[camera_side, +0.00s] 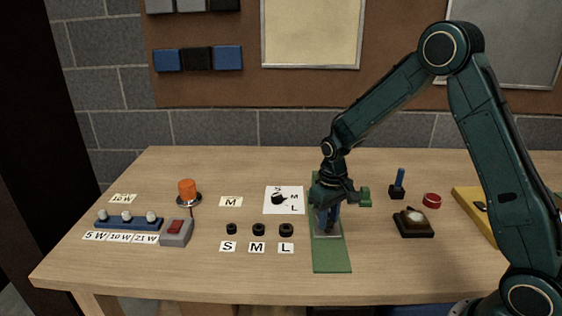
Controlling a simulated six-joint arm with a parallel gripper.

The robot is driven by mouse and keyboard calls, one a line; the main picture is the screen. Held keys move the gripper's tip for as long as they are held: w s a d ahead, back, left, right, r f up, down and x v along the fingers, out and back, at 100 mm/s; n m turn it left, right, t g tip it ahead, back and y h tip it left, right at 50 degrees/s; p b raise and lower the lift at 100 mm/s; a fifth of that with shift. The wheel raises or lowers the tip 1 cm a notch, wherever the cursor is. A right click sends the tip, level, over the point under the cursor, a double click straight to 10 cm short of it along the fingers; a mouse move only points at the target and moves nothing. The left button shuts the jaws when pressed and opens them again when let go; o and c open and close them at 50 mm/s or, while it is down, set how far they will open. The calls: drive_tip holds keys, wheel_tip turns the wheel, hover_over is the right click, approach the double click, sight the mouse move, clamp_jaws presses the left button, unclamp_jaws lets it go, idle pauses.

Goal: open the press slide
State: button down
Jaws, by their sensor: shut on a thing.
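The press stands on a long green base plate (332,262) in the middle of the table. My gripper (328,222) points down over the press and is shut on a part of it, which I take to be the press slide. The fingers and wrist hide most of the slide, so its exact position is unclear. A grey, partly clear body and a bit of blue show around the fingers. A green block (365,197) sticks out just right of my gripper.
Left of the press are black rings (258,229) with S, M and L cards, and a dial (279,198) on a white card. Further left are an orange lamp (188,190), a red switch (176,231) and a blue bulb rack (129,220). A dark-based device (414,223) stands right.

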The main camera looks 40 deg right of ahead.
drive_tip(key=s+a, duration=0.3)
drive_tip(key=shift+s+a, duration=0.3)
drive_tip(key=shift+a, duration=0.05)
drive_tip(key=c, duration=1.4)
unclamp_jaws()
drive_tip(key=shift+r, duration=0.15)
drive_tip(key=shift+r, duration=6.8)
